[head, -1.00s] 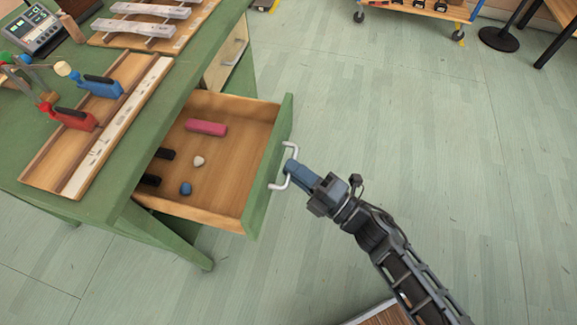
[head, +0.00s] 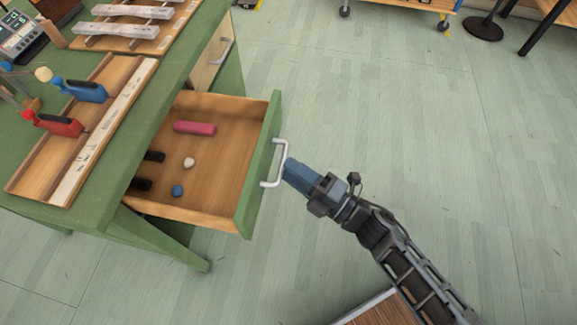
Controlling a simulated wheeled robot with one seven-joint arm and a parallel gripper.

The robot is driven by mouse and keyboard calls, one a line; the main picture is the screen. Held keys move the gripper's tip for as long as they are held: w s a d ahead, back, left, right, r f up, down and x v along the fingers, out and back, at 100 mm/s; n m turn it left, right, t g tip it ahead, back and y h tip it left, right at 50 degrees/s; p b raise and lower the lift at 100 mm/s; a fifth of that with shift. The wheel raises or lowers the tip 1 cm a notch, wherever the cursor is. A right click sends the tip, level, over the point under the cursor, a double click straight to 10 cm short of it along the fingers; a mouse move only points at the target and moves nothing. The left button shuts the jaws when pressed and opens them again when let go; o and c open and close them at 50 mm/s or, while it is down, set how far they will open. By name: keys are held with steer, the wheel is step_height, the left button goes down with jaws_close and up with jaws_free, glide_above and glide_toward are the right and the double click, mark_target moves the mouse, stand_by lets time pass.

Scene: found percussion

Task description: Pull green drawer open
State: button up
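The green drawer (head: 258,170) stands well out from the green table (head: 112,190), with its wooden inside open to view. Its pale bar handle (head: 281,164) is on the green front. My gripper (head: 288,170) is just right of the handle, with its blue fingers pointing at it. The fingertips appear slightly apart from the bar or at its edge. The gap between the fingers cannot be made out from this angle. In the drawer lie a pink block (head: 195,128), a white lump (head: 188,163), a blue ball (head: 177,190) and dark pieces (head: 142,184).
A tray (head: 75,175) with red and blue handled tools sits on the table. Behind it are pale bars on a wooden board (head: 160,30). A cream drawer (head: 208,62) beyond is shut. A wood-topped thing (head: 380,312) stands at the bottom edge.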

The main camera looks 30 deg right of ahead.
steer(key=r+v, duration=0.1)
steer(key=v, duration=0.5)
steer(key=shift+f, duration=0.45)
steer(key=s+d+r+m+g+h+p, duration=0.2)
steer(key=s+r+m+h+p, duration=0.4)
steer(key=s+r+m, duration=1.7)
steer(key=r+h, duration=0.1)
steer(key=h, duration=0.2)
steer(key=shift+s+d+g+h+p, duration=0.3)
